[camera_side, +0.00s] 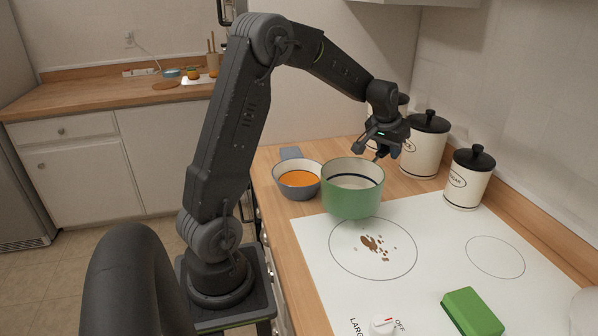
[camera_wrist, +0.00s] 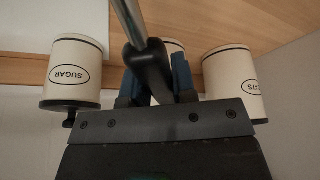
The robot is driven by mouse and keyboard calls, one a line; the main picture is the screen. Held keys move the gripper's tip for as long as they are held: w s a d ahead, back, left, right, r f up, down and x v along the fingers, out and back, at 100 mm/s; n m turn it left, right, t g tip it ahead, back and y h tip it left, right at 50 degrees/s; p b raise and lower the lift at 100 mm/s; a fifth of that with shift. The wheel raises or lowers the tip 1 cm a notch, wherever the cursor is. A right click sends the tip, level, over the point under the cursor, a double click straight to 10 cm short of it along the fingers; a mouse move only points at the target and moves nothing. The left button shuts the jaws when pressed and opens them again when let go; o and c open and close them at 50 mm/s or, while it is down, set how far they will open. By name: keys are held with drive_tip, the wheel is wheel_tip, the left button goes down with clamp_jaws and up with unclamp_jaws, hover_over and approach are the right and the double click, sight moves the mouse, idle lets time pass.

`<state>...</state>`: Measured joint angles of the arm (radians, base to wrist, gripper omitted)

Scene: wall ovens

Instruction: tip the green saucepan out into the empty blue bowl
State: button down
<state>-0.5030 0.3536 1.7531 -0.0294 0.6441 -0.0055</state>
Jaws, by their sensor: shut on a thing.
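The green saucepan (camera_side: 352,200) is upright at the back left corner of the white cooktop, in the side view. Its pale inside shows a dark curved line; I cannot tell what it holds, or whether its base touches the surface. My gripper (camera_side: 382,151) is just behind it. In the wrist view my gripper (camera_wrist: 155,88) is shut on a black handle (camera_wrist: 148,66) with a metal rod, which appears to be the saucepan's. No empty blue bowl is clearly visible; a small light-blue dish (camera_side: 171,73) sits on the far counter.
A blue-grey pan (camera_side: 298,187) with orange contents stands close left of the saucepan. Canisters (camera_side: 468,178) line the wall; the sugar one shows in the wrist view (camera_wrist: 73,72). Brown bits (camera_side: 374,245) lie on the front burner. A green block (camera_side: 472,312) lies front right.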

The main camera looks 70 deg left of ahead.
drive_tip(key=shift+w+r, duration=0.1)
wheel_tip(320, 180, up, 6)
drive_tip(key=shift+d+f, duration=0.1)
idle(0.3)
